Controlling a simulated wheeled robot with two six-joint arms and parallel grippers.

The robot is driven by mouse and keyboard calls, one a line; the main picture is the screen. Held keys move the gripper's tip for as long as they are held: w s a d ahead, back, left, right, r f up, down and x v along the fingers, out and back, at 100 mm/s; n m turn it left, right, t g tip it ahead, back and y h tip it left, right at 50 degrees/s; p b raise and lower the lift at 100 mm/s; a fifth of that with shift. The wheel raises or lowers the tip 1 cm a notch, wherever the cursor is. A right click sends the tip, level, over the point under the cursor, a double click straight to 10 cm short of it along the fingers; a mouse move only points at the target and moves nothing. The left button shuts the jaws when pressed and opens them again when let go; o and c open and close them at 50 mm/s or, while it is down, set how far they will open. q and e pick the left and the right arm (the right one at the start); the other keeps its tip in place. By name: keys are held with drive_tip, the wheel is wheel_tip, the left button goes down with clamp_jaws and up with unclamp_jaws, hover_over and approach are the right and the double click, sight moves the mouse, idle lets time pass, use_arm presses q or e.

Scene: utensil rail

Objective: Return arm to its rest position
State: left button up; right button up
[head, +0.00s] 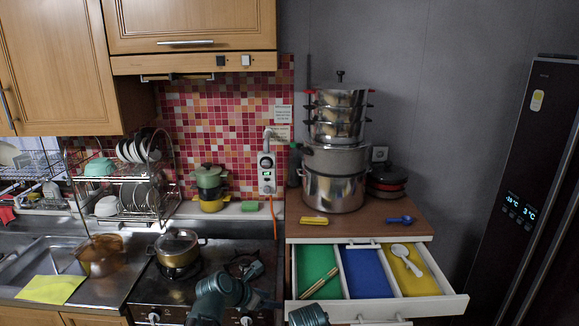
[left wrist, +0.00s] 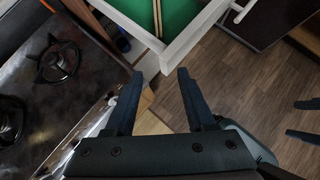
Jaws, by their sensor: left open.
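My left gripper (head: 260,287) hangs in front of the stove, left of the open drawer, in the head view. In the left wrist view its two dark fingers (left wrist: 160,84) stand apart with nothing between them. The drawer's front corner and the floor show beyond them. Two dark prongs at the right edge of the left wrist view look like part of my right gripper (left wrist: 304,121). They are cut off by the frame. In the head view a dark arm part of mine shows at the bottom, before the drawer; its fingers are hidden.
The open drawer (head: 440,306) has green, blue and yellow compartments. Wooden sticks (head: 319,286) lie in the green one, a white spoon (head: 406,259) in the yellow one. A lidded pot (head: 177,250) stands on the stove. Stacked pots (head: 334,190) stand on the counter. A dark fridge (head: 525,200) is at right.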

use_arm(q)
drive_tip(key=s+f+m+g+y+b, duration=0.1)
drive_tip(key=s+f+m+g+y, duration=0.2)
drive_tip(key=s+m, duration=0.7)
drive_tip(key=s+f+m+g+y+b, duration=0.1)
drive_tip(key=s+f+m+g+y, duration=0.2)
drive_tip(key=m, duration=1.7)
drive_tip(key=s+f+y, duration=0.1)
drive_tip(key=s+f, duration=0.2)
drive_tip(key=s, duration=0.4)
drive_tip(key=shift+s+a+m+g+y+b, duration=0.2)
drive_tip(key=shift+s+m+g+y+b, duration=0.1)
drive_tip(key=shift+m+g+y, duration=0.1)
